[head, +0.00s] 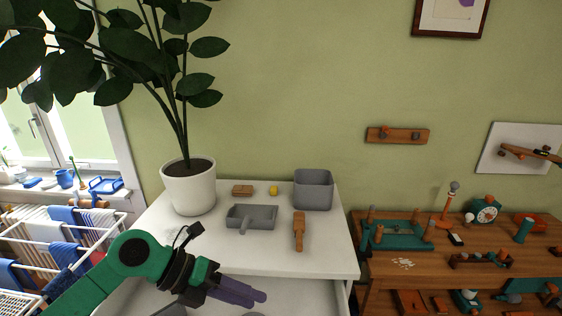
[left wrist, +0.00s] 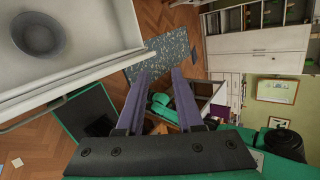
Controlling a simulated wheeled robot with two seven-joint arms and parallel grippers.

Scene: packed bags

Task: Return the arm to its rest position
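My left arm (head: 130,256) is green and comes in from the lower left in the head view. Its left gripper (head: 258,296) has purple fingers that point right, over the open drawer (head: 120,298) of the white cabinet. In the left wrist view the two fingers of this gripper (left wrist: 161,72) stand apart with nothing between them, so it is open and empty. My right gripper does not show in either view.
The white cabinet top (head: 315,255) holds a potted plant (head: 190,190), a grey tray (head: 252,217), a grey bin (head: 313,190), a wooden brush-like piece (head: 299,231) and a yellow item (head: 273,190). A grey bowl (left wrist: 38,33) is in the drawer. A cluttered wooden bench (head: 450,276) stands right, a drying rack (head: 60,235) left.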

